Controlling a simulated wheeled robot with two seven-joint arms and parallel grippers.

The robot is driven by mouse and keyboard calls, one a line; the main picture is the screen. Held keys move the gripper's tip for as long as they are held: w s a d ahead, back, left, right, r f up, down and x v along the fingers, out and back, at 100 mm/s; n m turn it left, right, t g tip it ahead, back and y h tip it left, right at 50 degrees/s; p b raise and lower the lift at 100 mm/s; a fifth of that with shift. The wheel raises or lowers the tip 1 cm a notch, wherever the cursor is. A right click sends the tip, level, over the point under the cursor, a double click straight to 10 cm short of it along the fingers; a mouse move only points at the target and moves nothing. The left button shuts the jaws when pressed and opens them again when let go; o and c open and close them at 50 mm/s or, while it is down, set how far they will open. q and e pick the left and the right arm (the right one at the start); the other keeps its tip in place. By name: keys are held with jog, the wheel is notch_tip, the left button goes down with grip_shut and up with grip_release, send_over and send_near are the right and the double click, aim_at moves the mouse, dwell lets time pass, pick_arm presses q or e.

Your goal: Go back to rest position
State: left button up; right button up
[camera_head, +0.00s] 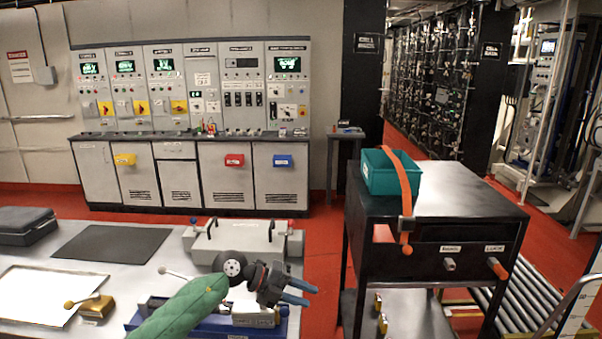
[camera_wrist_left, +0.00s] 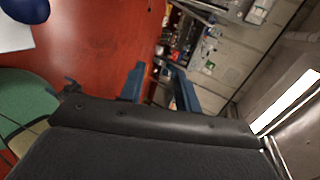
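My left gripper (camera_head: 303,292) has blue fingertips and reaches in over the front table on a green-sleeved arm. It is above the table's right part, pointing right toward the gap before the black cart. In the left wrist view my left gripper (camera_wrist_left: 158,85) shows its two blue fingers apart with nothing between them, against the red floor and the grey cabinets. My right gripper is not in view.
The front table holds a grey case (camera_head: 25,226), a dark mat (camera_head: 110,246), a white panel (camera_head: 45,294), a grey lidded box (camera_head: 240,238) and a blue fixture (camera_head: 215,325). A black cart (camera_head: 450,190) carries a teal bin (camera_head: 385,178). Red floor (camera_head: 320,240) lies open between them.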

pick_arm(q)
jog(key=s+r+n+t+h, duration=0.4)
jog(key=r+n+t+h, duration=0.35)
jog(key=n+t, duration=0.35)
jog(key=s+a+f+n+t+y, duration=0.3)
jog(key=a+f+n+y, duration=0.5)
jog(key=a+n+y, duration=0.15)
jog(key=s+a+f+n+t+y, duration=0.2)
jog(key=s+a+f+n+y, duration=0.1)
jog(key=a+f+n+y, duration=0.65)
jog(key=s+a+f+n+g, duration=0.1)
jog(key=s+f+g, duration=0.35)
jog(key=s, duration=0.45)
jog(key=s+a+f+n+g+y, duration=0.1)
jog(key=s+f+g, duration=0.35)
jog(key=s, duration=0.45)
jog(key=s+f+n+g, duration=0.1)
jog(key=s+f+g, duration=0.35)
jog(key=s, duration=0.45)
jog(key=s+d+f, duration=0.2)
jog(key=f, duration=1.4)
jog(key=s+d+f+g, duration=0.1)
jog(key=d+f, duration=0.1)
jog(key=f, duration=1.5)
jog(key=shift+s+f, duration=0.15)
jog(key=shift+s, duration=0.25)
jog(key=shift+o, duration=0.2)
jog(key=shift+d, duration=0.1)
